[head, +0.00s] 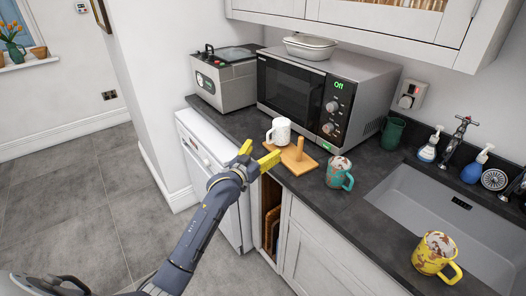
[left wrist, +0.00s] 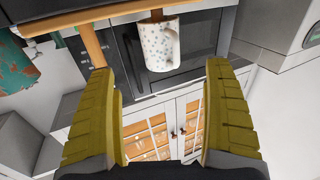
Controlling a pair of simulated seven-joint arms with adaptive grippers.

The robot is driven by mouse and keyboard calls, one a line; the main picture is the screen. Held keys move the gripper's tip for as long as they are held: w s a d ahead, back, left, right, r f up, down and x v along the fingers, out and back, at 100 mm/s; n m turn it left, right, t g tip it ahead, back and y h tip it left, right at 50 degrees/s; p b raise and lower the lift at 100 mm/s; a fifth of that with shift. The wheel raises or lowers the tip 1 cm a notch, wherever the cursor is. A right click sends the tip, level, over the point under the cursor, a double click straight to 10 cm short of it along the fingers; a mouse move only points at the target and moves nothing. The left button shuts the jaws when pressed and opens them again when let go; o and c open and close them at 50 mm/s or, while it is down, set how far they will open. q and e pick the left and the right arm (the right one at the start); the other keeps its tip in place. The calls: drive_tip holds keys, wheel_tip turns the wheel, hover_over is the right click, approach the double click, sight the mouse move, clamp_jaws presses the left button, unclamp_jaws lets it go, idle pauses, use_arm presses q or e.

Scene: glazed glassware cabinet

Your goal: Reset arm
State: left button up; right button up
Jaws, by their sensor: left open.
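My left gripper (head: 258,155) reaches in over the counter's front edge, with its yellow fingers spread and nothing between them. The fingers also show apart in the left wrist view (left wrist: 163,110). A white speckled mug (head: 279,131) is just beyond the fingertips, at a wooden stand (head: 297,158) with an upright peg. The same mug shows in the left wrist view (left wrist: 160,45), ahead of the fingers and apart from them; that picture is upside down. I cannot tell whether the mug sits on a peg. My right gripper is not in view.
A teal mug (head: 339,173) stands right of the stand, and a yellow mug (head: 437,256) by the sink (head: 440,215). A green cup (head: 393,133), a microwave (head: 325,95) and a steel appliance (head: 225,76) line the back. The floor (head: 75,200) at left is clear.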

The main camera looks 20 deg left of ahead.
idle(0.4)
use_arm(q)
drive_tip(key=s+d+f+m+g+y, duration=0.2)
drive_tip(key=s+f+m+g+y, duration=0.3)
drive_tip(key=s+f, duration=1.35)
drive_tip(key=s+a+g+y, duration=0.1)
drive_tip(key=s+a+g, duration=0.2)
drive_tip(key=s, duration=1)
drive_tip(key=s+a+g+y, duration=0.2)
drive_tip(key=s+a+g, duration=0.1)
drive_tip(key=s, duration=1)
drive_tip(key=s+d+f+g+h, duration=0.1)
drive_tip(key=s+d+f+h, duration=0.15)
drive_tip(key=f, duration=1.45)
drive_tip(key=s+d+f+g+h, duration=0.1)
drive_tip(key=d+f+g, duration=0.15)
drive_tip(key=f, duration=1.45)
drive_tip(key=s+f+n+g+h, duration=0.1)
drive_tip(key=s+f+n+g, duration=0.1)
drive_tip(key=s+f, duration=1.6)
drive_tip(key=shift+s+d+f+n, duration=0.35)
drive_tip(key=shift+s+n, duration=0.25)
drive_tip(key=shift+s, duration=0.65)
